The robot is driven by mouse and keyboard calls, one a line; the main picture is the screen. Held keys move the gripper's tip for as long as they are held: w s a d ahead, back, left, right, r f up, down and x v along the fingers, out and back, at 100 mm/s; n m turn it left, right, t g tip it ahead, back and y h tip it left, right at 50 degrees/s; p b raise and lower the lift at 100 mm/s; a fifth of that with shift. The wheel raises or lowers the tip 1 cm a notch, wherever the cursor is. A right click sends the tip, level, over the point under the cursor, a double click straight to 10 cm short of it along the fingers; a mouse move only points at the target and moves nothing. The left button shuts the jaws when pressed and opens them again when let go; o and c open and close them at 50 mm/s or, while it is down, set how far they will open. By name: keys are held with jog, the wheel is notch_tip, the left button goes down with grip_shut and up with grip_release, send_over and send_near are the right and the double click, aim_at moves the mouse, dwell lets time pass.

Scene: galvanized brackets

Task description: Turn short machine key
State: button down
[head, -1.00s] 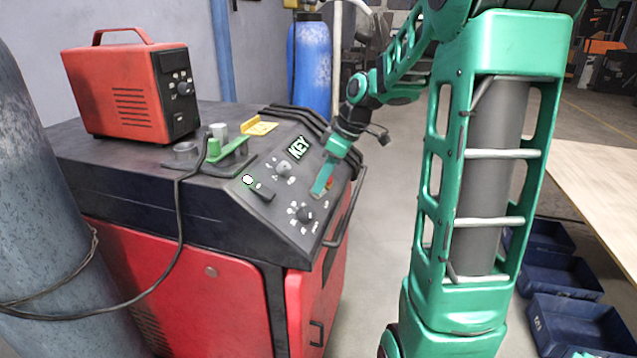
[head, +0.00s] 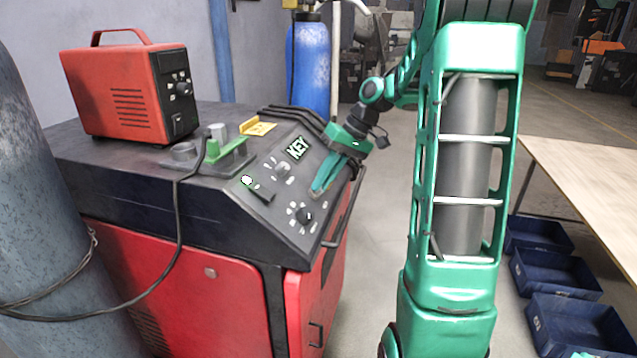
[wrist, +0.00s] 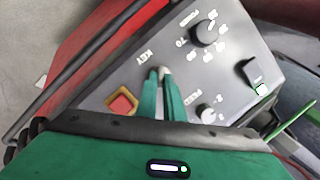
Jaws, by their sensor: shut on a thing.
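The red and black machine (head: 190,255) has a sloped dark control panel (head: 285,215). My gripper (head: 319,189) reaches down to the right part of this panel. In the wrist view my gripper (wrist: 161,78) is shut on a small pale key (wrist: 162,71), with only its top showing between the two green fingertips. The printed word KEY (wrist: 145,57) is on the panel just beside it. In the head view the fingers hide the key. How far the key is turned cannot be told.
A red button on a yellow square (wrist: 121,104) lies close to one finger. A black knob (wrist: 204,33), a black switch (wrist: 245,72) and a pale knob (wrist: 208,114) are also on the panel. A red box unit (head: 120,95) stands on top. Blue bins (head: 555,272) are at right.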

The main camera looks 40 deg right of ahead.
jog(key=m, duration=0.3)
jog(key=m+y, duration=0.1)
jog(key=shift+d, duration=0.3)
jog(key=shift+s+d+f+m+t+y, duration=0.1)
jog(key=shift+m+t+y, duration=0.15)
jog(key=shift+m, duration=0.75)
jog(key=shift+f+m+t+y, duration=0.1)
jog(key=shift+m+t+y, duration=0.15)
jog(key=shift+m, duration=0.75)
jog(key=c, duration=1.9)
grip_release()
jog(key=shift+o, duration=0.2)
jog(key=v, duration=1)
jog(key=shift+d+r, duration=0.2)
jog(key=shift+r, duration=0.05)
jog(key=shift+s+a, duration=0.1)
jog(key=shift+s, duration=0.05)
